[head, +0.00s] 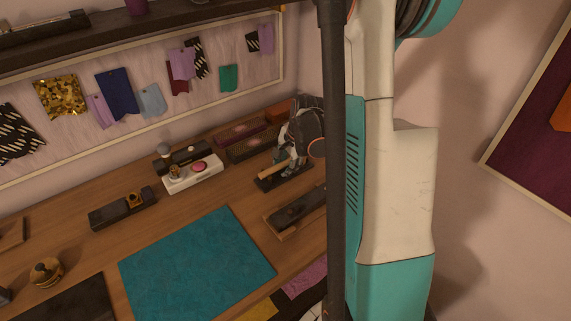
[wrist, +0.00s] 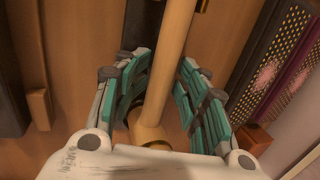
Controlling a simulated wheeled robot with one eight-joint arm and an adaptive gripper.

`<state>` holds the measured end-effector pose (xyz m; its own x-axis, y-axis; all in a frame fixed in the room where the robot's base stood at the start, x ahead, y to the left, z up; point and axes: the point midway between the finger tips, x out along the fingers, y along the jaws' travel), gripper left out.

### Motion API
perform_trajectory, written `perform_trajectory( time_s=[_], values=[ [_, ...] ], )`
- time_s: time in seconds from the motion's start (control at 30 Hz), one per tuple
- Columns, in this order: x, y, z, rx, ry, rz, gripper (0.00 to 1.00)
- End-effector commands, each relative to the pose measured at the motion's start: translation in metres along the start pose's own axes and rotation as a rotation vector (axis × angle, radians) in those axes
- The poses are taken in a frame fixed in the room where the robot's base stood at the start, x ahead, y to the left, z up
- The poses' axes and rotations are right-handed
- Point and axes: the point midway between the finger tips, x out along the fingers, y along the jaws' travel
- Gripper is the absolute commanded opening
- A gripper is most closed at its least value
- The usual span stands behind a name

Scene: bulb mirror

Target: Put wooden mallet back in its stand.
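The wooden mallet's pale handle (wrist: 172,50) runs lengthwise between my fingers in the wrist view. A thicker round wooden part (wrist: 148,132) shows low between the fingers, partly hidden by my gripper. My gripper (wrist: 165,95) is open around the handle, with a gap on both sides. In the head view my gripper (head: 294,158) is low over the right back of the table, and the handle (head: 272,171) sticks out to its left above a dark holder (head: 287,179). I cannot tell whether this holder is the mallet's stand.
Patterned dark boxes (head: 250,146) stand close behind my gripper. A dark tray with a wooden edge (head: 297,211) lies in front. A white block with a pink button (head: 193,174) is to the left. The teal mat (head: 195,264) is bare.

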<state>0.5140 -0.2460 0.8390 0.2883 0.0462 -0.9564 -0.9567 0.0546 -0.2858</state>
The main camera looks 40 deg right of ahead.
Motion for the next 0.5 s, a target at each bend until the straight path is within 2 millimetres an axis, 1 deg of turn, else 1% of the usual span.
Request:
perform_trajectory(
  time_s=[0.27, 0.37, 0.5],
  values=[
    [-0.002, 0.001, 0.0, 0.0, 0.0, 0.001, 0.39],
    [-0.008, 0.0, 0.0, 0.001, 0.0, 0.001, 0.39],
    [-0.025, 0.001, 0.0, 0.001, 0.0, 0.001, 0.39]
  ],
)
